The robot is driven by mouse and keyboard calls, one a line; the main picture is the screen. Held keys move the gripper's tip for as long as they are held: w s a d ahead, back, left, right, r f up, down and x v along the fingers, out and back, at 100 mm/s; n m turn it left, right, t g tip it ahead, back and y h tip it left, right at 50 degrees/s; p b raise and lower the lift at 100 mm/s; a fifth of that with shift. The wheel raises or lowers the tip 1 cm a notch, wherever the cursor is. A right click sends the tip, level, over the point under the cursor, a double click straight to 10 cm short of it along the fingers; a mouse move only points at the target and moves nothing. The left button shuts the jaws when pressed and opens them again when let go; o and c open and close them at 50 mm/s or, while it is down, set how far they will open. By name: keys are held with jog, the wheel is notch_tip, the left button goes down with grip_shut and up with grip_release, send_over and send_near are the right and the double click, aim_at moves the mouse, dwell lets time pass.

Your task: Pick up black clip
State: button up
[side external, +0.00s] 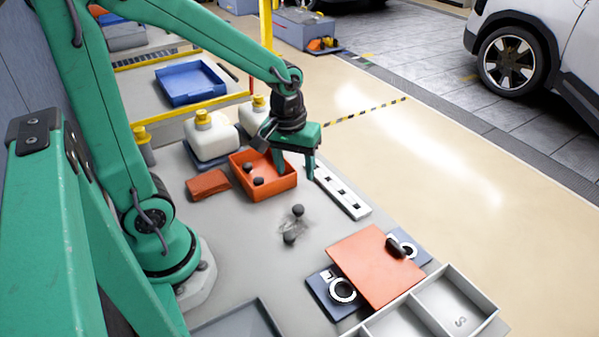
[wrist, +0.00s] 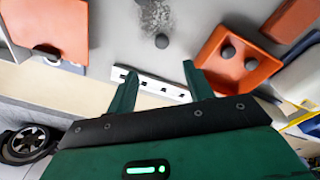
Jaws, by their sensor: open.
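Several small black pieces are in view, and I cannot tell which is the black clip. Two round black pieces (side external: 258,181) lie in the orange tray (side external: 282,184). Two more black pieces (side external: 298,210) are on the grey table by a dark smudge; one also shows in the wrist view (wrist: 162,41). A longer black piece (side external: 398,250) rests on the orange plate (side external: 365,262). My gripper (side external: 294,170) is open and empty, above the table beside the tray's right end. In the wrist view, a slotted white strip (wrist: 150,83) shows between its fingers (wrist: 158,75).
White bottles with yellow caps (side external: 207,140) stand behind the tray. An orange block (side external: 208,184) lies left of it. A divided grey bin (side external: 440,305) is at the front right. The orange plate overlaps blue fixtures (side external: 325,300). The middle of the table is mostly clear.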

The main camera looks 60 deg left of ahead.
jog(key=n+g, duration=0.1)
jog(key=n, duration=0.1)
send_over(298, 207)
jog(key=shift+s+f, duration=0.1)
jog(key=shift+f, duration=3.4)
jog(key=shift+d+f, duration=0.1)
jog(key=shift+f, duration=2.5)
jog(key=shift+c, duration=0.4)
jog(key=c, duration=1)
